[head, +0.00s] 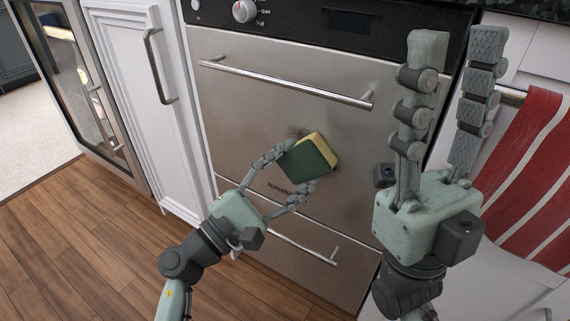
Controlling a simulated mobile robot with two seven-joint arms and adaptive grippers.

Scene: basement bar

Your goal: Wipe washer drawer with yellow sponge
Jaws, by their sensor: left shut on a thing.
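My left gripper (282,187) is shut on the yellow sponge (318,149), which has a dark green scouring side. The sponge is held at the steel front of the washer drawer (240,115), below its upper bar handle (285,84). It looks close to or touching the front; I cannot tell which. Dark smudges (297,132) show on the steel around the sponge. My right gripper (455,50) points upward at the right, its fingers apart and empty, in front of the appliance's right edge.
A lower drawer with a bar handle (303,247) is below. A control panel with a knob (244,11) is above. A white cabinet (130,80) and a glass-door cooler (85,90) stand left. A red-and-white striped towel (535,165) hangs right. The wooden floor (70,245) at left is clear.

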